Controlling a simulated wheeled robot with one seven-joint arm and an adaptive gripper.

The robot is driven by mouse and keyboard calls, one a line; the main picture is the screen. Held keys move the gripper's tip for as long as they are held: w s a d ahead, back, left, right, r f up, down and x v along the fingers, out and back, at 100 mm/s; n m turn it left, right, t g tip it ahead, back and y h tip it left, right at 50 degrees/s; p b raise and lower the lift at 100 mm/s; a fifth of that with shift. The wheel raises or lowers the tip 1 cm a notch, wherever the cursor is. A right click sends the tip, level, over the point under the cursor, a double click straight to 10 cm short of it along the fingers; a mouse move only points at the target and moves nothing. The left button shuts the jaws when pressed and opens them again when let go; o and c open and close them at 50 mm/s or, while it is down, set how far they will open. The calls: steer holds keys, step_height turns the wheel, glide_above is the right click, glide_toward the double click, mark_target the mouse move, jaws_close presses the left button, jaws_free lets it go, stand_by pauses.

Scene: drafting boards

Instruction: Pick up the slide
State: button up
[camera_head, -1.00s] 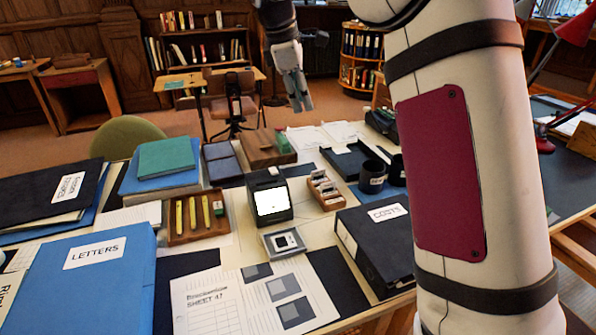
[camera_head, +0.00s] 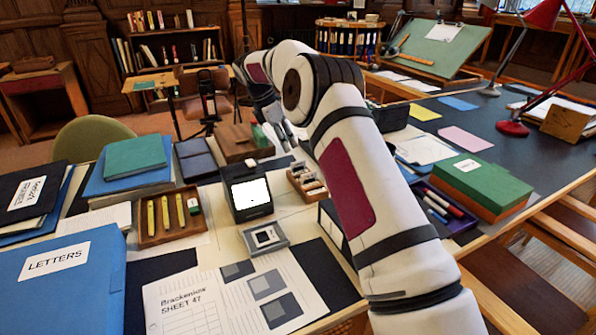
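A small grey square holder with a dark slide (camera_head: 265,237) in a pale mount lies flat on the desk, in front of a dark viewer (camera_head: 247,190) with a bright white screen. A wooden box (camera_head: 306,183) with several small pale pieces stands right of the viewer; these pieces are too small to make out. My gripper (camera_head: 284,140) is beyond the viewer, over the back of the desk, with its fingers apart and seemingly empty. It is well away from the slide. My arm hides part of the desk to the right.
A wooden tray (camera_head: 172,216) with yellow markers stands left of the viewer. A blue LETTERS folder (camera_head: 70,285) and a printed sheet (camera_head: 225,300) lie in front. A green box (camera_head: 480,186) and a pen tray (camera_head: 443,207) are right of my arm.

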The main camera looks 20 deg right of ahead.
mark_target(298, 169)
steer(key=x, duration=0.2)
steer(key=shift+d+f, duration=0.15)
steer(key=shift+f, duration=0.15)
steer(key=shift+s+b+x, duration=0.2)
steer(key=shift+b+x, duration=0.05)
steer(key=shift+x, duration=1.1)
steer(key=shift+s+b+x, duration=0.15)
steer(key=shift+b+x, duration=0.05)
steer(key=shift+x, duration=1.1)
steer(key=shift+d+r, duration=0.1)
steer(key=shift+d, duration=0.05)
steer(key=shift+c, duration=0.4)
jaws_close()
